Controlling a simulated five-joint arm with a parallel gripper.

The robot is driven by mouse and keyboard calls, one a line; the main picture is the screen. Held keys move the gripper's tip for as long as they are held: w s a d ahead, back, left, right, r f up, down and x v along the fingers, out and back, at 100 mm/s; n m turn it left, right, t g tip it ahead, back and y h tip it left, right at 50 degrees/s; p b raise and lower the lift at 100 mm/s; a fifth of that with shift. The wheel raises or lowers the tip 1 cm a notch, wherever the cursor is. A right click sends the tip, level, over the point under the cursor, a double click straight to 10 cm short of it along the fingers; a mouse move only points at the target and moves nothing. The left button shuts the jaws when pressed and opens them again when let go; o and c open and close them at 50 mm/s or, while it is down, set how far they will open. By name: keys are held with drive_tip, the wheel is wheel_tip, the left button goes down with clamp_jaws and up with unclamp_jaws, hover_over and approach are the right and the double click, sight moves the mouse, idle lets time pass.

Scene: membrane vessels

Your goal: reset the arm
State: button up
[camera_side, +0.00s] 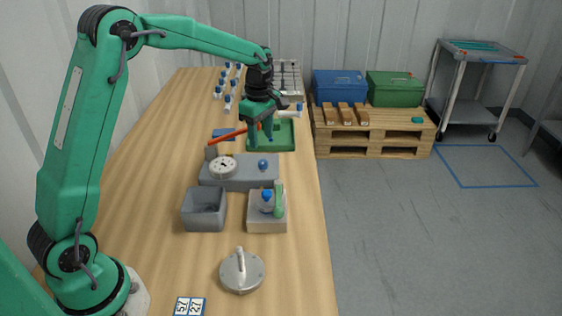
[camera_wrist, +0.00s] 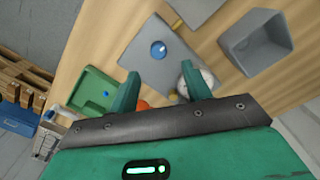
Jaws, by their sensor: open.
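My gripper (camera_side: 258,143) hangs over the table in the side view, between the green tray and a grey block. Its two green fingers point down, are spread apart and hold nothing that I can see. In the wrist view my gripper (camera_wrist: 160,86) shows the same open fingers. The grey block (camera_side: 242,180) carries a round white dial (camera_side: 222,167) and a blue knob (camera_side: 263,165). The block also shows in the wrist view (camera_wrist: 178,55), with the dial partly hidden behind a finger. The green tray (camera_side: 285,143) lies just behind my gripper.
A grey open box (camera_side: 203,218), a block (camera_side: 267,226) with a blue-capped vessel, and a metal lid (camera_side: 241,274) stand nearer the camera. An orange-red rod (camera_side: 226,136) lies left of my gripper. Several blue-capped vials (camera_side: 228,103) stand behind. The table's left side is mostly clear.

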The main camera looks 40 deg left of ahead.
drive_tip(key=s+d+r+m+t, duration=0.25)
drive_tip(key=s+r+m, duration=0.4)
drive_tip(key=s, duration=0.35)
drive_tip(key=s+d+r+m+t, duration=0.25)
drive_tip(key=s+r+m, duration=0.25)
drive_tip(key=s+m, duration=0.4)
drive_tip(key=s+d+f+m, duration=0.1)
drive_tip(key=s+m, duration=0.3)
drive_tip(key=s, duration=0.4)
drive_tip(key=shift+s+d+f+m+t, duration=0.3)
drive_tip(key=shift+d+f+m, duration=0.1)
drive_tip(key=shift+d, duration=0.15)
drive_tip(key=shift+w, duration=0.1)
idle(1.8)
